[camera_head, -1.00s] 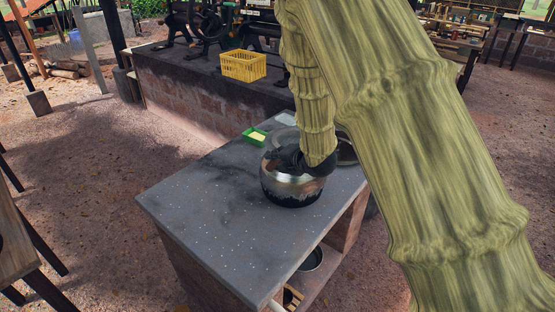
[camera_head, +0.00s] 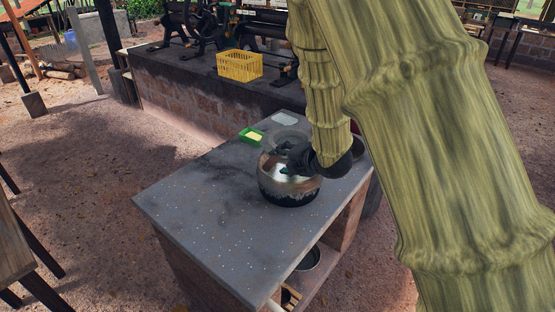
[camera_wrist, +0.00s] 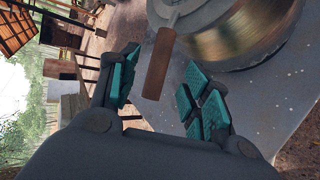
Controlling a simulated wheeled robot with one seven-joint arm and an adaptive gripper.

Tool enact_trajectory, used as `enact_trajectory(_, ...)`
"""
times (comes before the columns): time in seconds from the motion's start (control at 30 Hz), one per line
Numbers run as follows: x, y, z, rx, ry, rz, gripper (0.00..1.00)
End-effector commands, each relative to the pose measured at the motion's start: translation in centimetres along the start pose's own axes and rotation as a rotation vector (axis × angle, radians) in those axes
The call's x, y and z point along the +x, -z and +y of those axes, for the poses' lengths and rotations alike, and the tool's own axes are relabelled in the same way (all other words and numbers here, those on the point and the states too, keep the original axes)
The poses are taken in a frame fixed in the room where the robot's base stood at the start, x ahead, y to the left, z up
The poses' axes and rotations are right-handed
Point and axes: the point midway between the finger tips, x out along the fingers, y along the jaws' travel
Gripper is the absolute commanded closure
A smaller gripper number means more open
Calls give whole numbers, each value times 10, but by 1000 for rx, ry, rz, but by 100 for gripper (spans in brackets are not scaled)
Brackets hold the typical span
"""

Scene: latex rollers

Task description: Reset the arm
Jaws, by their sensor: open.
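My gripper (camera_wrist: 160,95) is open in the wrist view, with its teal-padded fingers apart and nothing held between them. In the head view my gripper (camera_head: 300,162) shows dark at the end of my green bamboo-like arm, over the right side of a metal pot (camera_head: 288,185); the arm hides part of it. The pot also shows in the wrist view (camera_wrist: 235,40), beyond the fingertips. A brown wooden handle (camera_wrist: 158,65) appears between and beyond the fingers; I cannot tell if they touch it.
The pot stands on a grey stone-topped counter (camera_head: 205,215). A green tray (camera_head: 251,136) with a yellow thing lies behind it, and another round vessel (camera_head: 356,146) is at the right. A yellow crate (camera_head: 240,66) sits on the back bench. The counter's front left is clear.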

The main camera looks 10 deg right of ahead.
Motion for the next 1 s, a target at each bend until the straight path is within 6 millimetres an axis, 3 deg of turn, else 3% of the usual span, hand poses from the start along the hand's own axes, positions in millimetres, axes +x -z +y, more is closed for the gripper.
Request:
enact_trajectory(0.1,-22,0,1,1,-1,-2,52)
enact_trajectory(0.3,-45,-1,0,1,-1,-2,52)
enact_trajectory(0.47,-52,1,-3,12,4,0,52)
enact_trajectory(0.57,-49,6,-19,72,27,-1,52)
enact_trajectory(0.67,-41,17,-53,198,76,-6,52)
enact_trajectory(1.0,-32,78,-204,790,314,-106,52)
